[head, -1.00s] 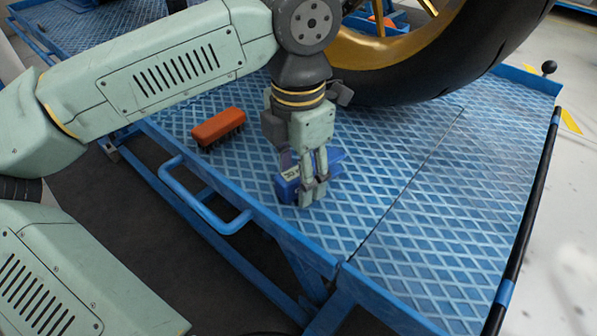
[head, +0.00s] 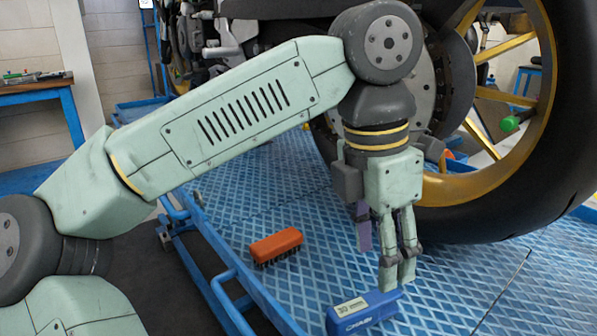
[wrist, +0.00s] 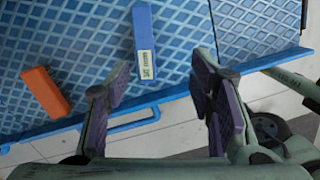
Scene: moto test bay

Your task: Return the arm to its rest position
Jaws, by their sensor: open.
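My gripper (head: 398,275) points down over the blue diamond-plate platform, on the near side of the motorcycle wheel. In the wrist view my gripper (wrist: 162,105) has its two purple-padded fingers wide apart with nothing between them. A blue box (head: 362,315) with a pale label lies on the platform, just below the fingertips in the head view. In the wrist view the blue box (wrist: 146,35) lies beyond the fingers, apart from them.
An orange brush (head: 276,245) with dark bristles lies on the platform (head: 300,190), left of my gripper. The large black tyre (head: 565,150) stands close behind and right of my gripper. A blue tubular handle (head: 225,300) sticks out from the platform's left edge. A workbench (head: 35,88) stands far left.

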